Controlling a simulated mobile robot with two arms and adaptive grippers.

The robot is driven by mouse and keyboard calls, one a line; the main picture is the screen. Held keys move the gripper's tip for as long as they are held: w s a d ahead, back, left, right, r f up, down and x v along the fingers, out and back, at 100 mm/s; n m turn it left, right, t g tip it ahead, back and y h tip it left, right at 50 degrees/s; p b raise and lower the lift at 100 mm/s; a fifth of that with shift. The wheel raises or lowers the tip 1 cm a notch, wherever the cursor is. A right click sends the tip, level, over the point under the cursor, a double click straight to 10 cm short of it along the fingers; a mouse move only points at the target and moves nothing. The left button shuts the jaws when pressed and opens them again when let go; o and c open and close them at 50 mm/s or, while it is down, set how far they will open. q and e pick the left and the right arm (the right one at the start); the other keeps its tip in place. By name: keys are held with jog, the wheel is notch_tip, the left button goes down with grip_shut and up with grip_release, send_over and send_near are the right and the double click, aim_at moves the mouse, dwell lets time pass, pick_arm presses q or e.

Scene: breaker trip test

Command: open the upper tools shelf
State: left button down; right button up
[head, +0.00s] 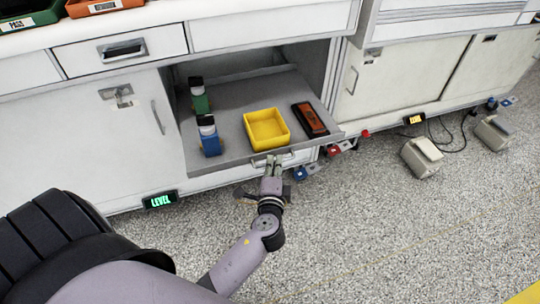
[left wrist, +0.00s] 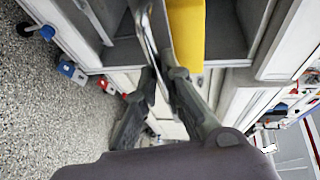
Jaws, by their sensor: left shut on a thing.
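The grey pull-out shelf (head: 232,110) is slid out of the white cabinet, with its front edge past the cabinet face. It carries a yellow bin (head: 250,139), a dark orange-faced device (head: 310,119), and a green (head: 200,101) and a blue (head: 210,140) bottle-like item. My left gripper (head: 272,165) is at the metal handle on the shelf's front edge and is shut on it. In the left wrist view the handle (left wrist: 146,40) runs between my left gripper's fingers (left wrist: 160,82), and the yellow bin shows behind it. My right gripper is not in view.
A closed drawer (head: 105,50) is above at the left. A green LEVEL display (head: 160,201) is at the cabinet base. Red and blue small items (head: 306,172) lie on the floor right of my gripper. Grey pedals (head: 421,157) lie further right.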

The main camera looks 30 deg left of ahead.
pick_arm(q)
jog(key=shift+s+d+f, duration=0.1)
jog(key=shift+s+d, duration=1.15)
jog(key=shift+d, duration=0.15)
jog(key=c, duration=1.7)
grip_release()
jog(key=v, duration=1.2)
